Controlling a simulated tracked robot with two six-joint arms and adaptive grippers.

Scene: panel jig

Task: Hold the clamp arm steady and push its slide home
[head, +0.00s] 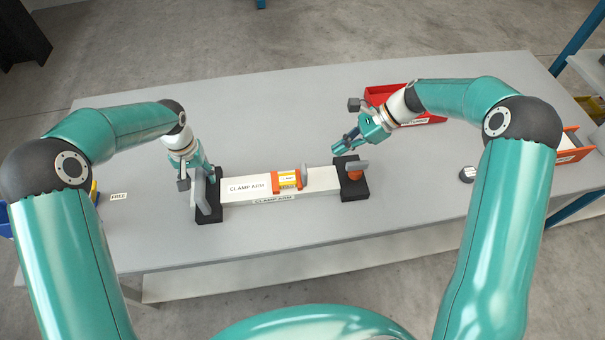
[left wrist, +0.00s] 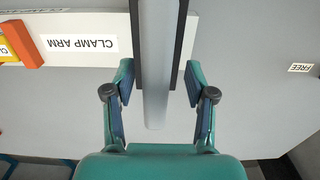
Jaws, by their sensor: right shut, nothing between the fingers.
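The clamp arm (head: 247,187) is a long white bar labelled CLAMP ARM, lying between two black end blocks. The right block (head: 353,191) carries an orange part and a grey handle. My left gripper (head: 205,190) is at the left block; in the left wrist view its open fingers (left wrist: 160,80) straddle a grey post (left wrist: 156,100) with gaps on both sides. My right gripper (head: 343,147) is shut and empty, above and behind the right block.
A red RETURNS tray (head: 431,117) lies behind my right gripper. A black round object (head: 467,172) and an orange bin (head: 577,137) are at the right. A FREE label (head: 119,196) lies at the left. The table (head: 260,110) behind the clamp arm is clear.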

